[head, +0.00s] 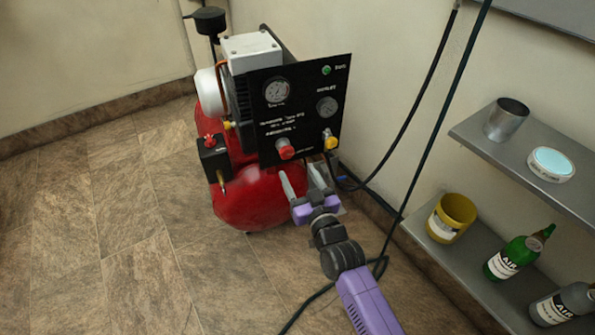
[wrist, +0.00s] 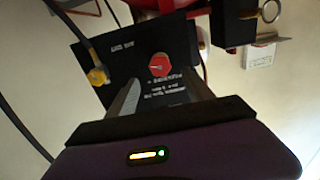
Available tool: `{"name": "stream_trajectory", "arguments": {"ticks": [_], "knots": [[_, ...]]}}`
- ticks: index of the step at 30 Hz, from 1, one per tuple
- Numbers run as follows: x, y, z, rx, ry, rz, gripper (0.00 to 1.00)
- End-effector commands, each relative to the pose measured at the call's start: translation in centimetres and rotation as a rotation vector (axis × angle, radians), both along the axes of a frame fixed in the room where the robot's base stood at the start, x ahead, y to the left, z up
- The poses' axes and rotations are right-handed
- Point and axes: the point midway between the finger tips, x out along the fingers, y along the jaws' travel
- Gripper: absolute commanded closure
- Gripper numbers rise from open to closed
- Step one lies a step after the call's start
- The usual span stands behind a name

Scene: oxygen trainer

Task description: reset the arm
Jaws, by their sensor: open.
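My gripper (head: 304,182) is open and empty, with its two fingers reaching up in front of the lower edge of the black gauge panel (head: 305,105). In the wrist view the fingers of my gripper (wrist: 164,98) stand apart. A red knob (wrist: 159,65) on the panel shows between and beyond them. The knob also shows in the head view (head: 285,149), just above the fingers. Whether the fingers touch the panel cannot be told. My purple arm runs down to the lower right in the head view.
The red compressor tank (head: 245,204) stands on the tiled floor by the wall. A yellow knob (head: 330,141) sits right of the red one. Black hoses hang to the right. Shelves (head: 485,145) at right hold a metal cup, a yellow pot and bottles. Floor at left is clear.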

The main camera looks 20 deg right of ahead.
Motion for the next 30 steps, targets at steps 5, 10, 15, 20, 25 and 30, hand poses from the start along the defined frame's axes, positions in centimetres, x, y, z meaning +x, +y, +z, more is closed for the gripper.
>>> {"name": "stream_trajectory", "arguments": {"ticks": [5, 10, 15, 20, 25, 30], "knots": [[0.0, 0.0, 0.0, 0.000, 0.000, 0.000, 0.40], [0.0, 0.0, 0.0, 0.003, 0.000, 0.000, 0.40], [0.1, 0.0, 2.6, 0.020, -0.054, -0.002, 0.40], [-3.9, -0.1, 4.7, 0.016, -0.109, 0.002, 0.40], [-10.0, -0.2, 4.8, 0.006, -0.114, 0.007, 0.40], [-17.4, -0.3, 4.8, -0.005, -0.093, 0.013, 0.40]]}}
